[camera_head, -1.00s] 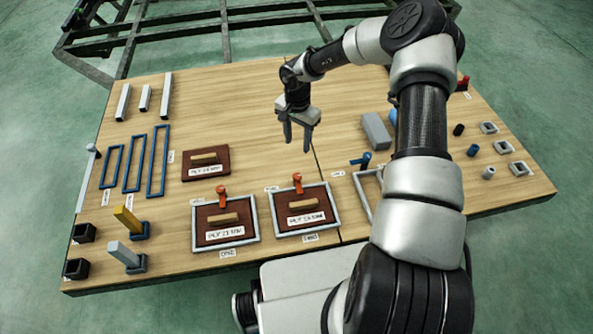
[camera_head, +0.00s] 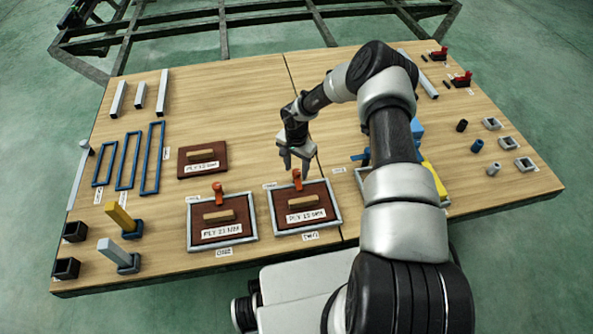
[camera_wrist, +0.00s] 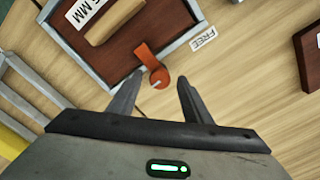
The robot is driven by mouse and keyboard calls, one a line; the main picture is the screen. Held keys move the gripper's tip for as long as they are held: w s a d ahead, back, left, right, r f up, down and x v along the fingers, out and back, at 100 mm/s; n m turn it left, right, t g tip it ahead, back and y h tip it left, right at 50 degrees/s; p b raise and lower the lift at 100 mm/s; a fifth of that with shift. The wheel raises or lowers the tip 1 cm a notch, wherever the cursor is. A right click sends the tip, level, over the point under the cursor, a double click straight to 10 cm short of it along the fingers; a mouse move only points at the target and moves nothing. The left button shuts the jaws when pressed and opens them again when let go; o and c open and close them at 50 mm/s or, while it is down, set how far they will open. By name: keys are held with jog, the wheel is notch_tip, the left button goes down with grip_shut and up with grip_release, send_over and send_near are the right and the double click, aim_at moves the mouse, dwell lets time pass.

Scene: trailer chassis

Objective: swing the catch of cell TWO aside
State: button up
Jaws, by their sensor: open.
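Cell TWO is a grey frame (camera_head: 273,212) holding a dark red panel (camera_head: 318,193) with a wooden grip bar (camera_head: 305,202). Its orange catch (camera_head: 297,180) sits at the top edge of the frame. In the wrist view, the catch (camera_wrist: 145,55) reaches from its round end across the frame's edge toward the panel. My gripper (camera_head: 294,167) is open just above and behind the catch. In the wrist view, the round end shows between the open fingertips (camera_wrist: 160,80). I cannot tell whether they touch it.
A "FREE" label (camera_wrist: 203,40) lies beside the catch. Cell ONE (camera_head: 190,225), with its own orange catch (camera_head: 218,190), is to the left. Another panel (camera_head: 184,165) lies behind it. A blue part (camera_head: 360,157) stands right of my gripper.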

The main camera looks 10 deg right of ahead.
jog(key=shift+f, duration=0.25)
jog(key=c, duration=1.1)
jog(key=shift+o, duration=0.2)
